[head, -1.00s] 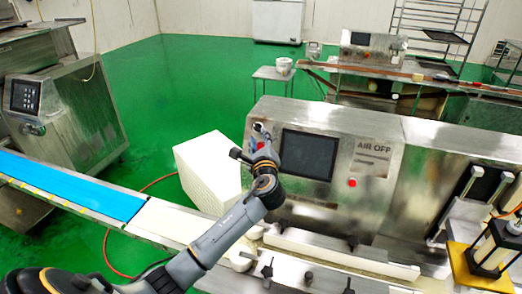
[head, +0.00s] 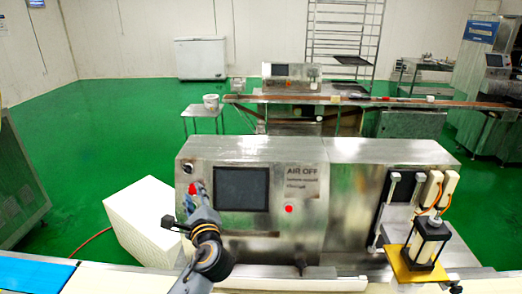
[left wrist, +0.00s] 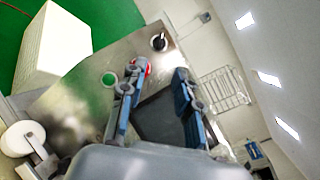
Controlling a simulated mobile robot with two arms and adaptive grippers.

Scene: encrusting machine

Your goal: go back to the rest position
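My left gripper (head: 194,194) is in front of the steel machine (head: 258,150), just left of its dark screen (head: 241,189). In the left wrist view the two fingers of the left gripper (left wrist: 156,84) are apart with nothing between them. A red button (left wrist: 146,66) shows beside one finger and a green button (left wrist: 109,79) lies left of it. I cannot tell whether the finger touches the red button. In the head view my left arm reaches up from the bottom edge. My right gripper is not in view.
A white block (head: 148,222) stands on the green floor left of the machine. A blue conveyor belt (head: 35,273) runs along the lower left. A yellow plate (head: 416,265) with a black and white unit is at the right.

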